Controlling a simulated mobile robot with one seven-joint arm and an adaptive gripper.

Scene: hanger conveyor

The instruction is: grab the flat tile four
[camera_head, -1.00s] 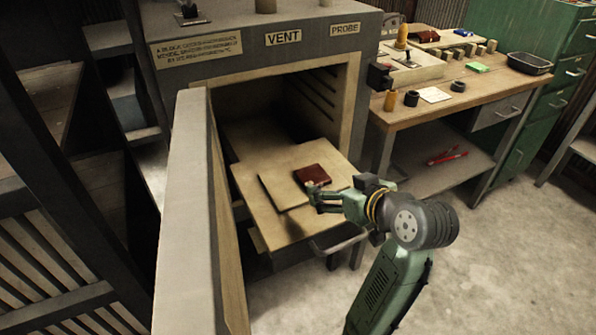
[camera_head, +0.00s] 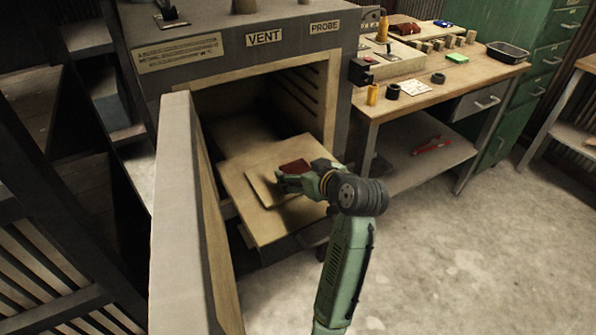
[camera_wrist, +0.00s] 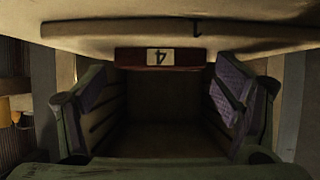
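The flat tile four (camera_head: 295,167) is dark red and lies on a thin pale board on the kiln's shelf. My gripper and wrist partly cover it in the head view. In the wrist view its edge (camera_wrist: 128,58) faces me, with a white label showing an upside-down 4. My gripper (camera_head: 283,182) is low over the pale board, at the near side of the tile. In the wrist view my gripper (camera_wrist: 160,95) is open, its purple-padded fingers apart to the left and right. The tile shows beyond the gap between them. I see no contact with it.
The pale board (camera_head: 262,190) rests on the kiln's pulled-out shelf (camera_head: 245,215). The open kiln door (camera_head: 178,220) stands close on the left. A wooden workbench (camera_head: 425,98) with small items stands at the right. The concrete floor at the lower right is clear.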

